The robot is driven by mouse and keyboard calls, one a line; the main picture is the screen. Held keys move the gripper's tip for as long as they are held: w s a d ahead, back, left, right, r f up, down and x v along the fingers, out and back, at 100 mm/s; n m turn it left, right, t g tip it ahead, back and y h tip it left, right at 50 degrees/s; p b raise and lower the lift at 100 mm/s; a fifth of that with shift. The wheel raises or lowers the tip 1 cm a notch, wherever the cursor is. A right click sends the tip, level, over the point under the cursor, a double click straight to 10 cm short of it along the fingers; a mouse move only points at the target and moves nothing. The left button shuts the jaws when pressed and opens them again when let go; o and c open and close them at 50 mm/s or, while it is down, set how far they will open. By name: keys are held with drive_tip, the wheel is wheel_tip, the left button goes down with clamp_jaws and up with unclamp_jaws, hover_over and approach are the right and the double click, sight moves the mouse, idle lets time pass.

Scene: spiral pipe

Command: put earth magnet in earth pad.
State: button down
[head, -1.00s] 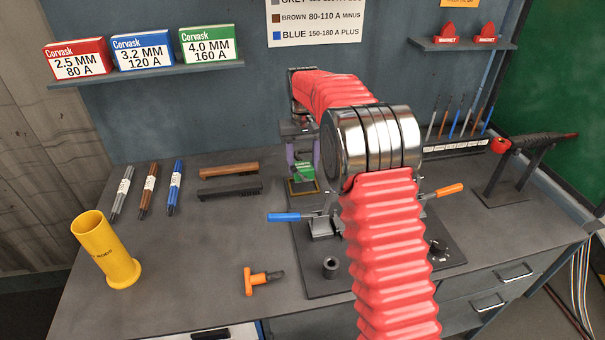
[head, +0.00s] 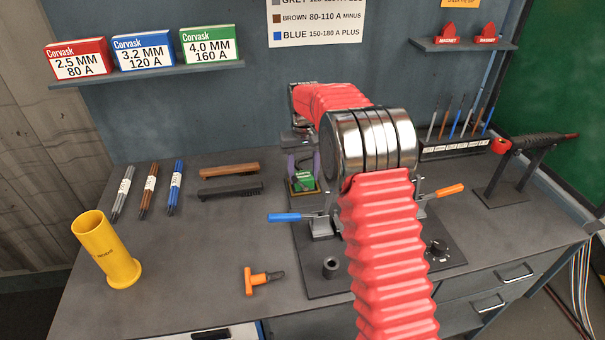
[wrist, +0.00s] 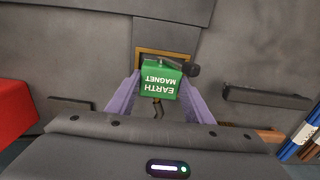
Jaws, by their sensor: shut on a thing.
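The earth magnet is a green block (wrist: 160,79) with white "EARTH MAGNET" lettering, upside down in the wrist view. It sits between the two purple fingers of my gripper (wrist: 158,98), which is shut on it. In the head view the green magnet (head: 303,181) shows low between the fingers of my gripper (head: 303,168). The earth pad (wrist: 145,53) is a yellow-brown framed patch at the magnet's far side in the wrist view. The magnet covers much of the pad. I cannot tell whether the magnet touches it.
A blue-handled clamp (head: 285,217) and an orange-handled clamp (head: 449,190) stand near my arm. Two brushes (head: 229,189) lie left of the pad. A yellow tube holder (head: 105,250) stands at the left.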

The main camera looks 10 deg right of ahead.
sight(304, 175)
drive_tip(key=c, duration=0.9)
unclamp_jaws()
wheel_tip(304, 175, up, 12)
idle(0.3)
